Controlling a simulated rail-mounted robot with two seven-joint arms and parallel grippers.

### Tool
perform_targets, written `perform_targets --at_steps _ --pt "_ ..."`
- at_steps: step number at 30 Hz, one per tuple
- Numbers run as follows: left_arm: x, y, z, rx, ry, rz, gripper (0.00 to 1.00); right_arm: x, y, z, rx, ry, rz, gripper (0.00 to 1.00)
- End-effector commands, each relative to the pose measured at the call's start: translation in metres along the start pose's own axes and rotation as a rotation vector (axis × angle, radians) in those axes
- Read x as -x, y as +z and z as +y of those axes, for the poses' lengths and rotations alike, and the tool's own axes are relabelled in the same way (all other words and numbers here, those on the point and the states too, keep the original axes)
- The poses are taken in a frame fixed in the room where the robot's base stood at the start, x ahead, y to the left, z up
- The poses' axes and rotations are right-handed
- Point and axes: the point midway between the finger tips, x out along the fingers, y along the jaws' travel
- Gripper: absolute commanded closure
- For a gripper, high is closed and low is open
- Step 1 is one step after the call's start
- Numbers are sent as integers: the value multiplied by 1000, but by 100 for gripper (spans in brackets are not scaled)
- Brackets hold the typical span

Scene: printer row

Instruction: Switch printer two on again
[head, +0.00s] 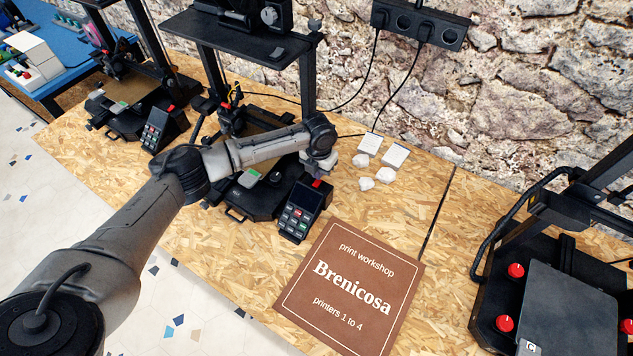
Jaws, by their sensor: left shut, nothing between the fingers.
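The middle printer (262,203) stands on the wooden bench, partly hidden behind my left arm. Its control box (303,208) has a dark screen, coloured keys and a red part (316,184) on top that looks like a switch. My left arm reaches across this printer. My left gripper (319,169) points down just above the red part; it is shut and empty, with its fingertips largely hidden by the wrist. I cannot tell whether it touches the red part. No printer number is readable, and the screen shows no clear light. My right gripper is out of view.
Another printer (125,105) with a similar control box (157,130) stands at left. A black printer with red knobs (570,300) is at right. A brown sign (350,285) lies in front. White cards and lumps (364,185) lie behind. A socket strip (420,24) is on the wall.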

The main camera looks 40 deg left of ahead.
Motion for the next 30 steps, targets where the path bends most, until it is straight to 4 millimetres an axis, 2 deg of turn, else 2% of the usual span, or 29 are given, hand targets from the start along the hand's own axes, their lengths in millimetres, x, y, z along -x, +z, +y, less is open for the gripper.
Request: perform_targets --at_steps 30 --pt "-6 0 0 0 0 0 100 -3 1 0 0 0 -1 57"
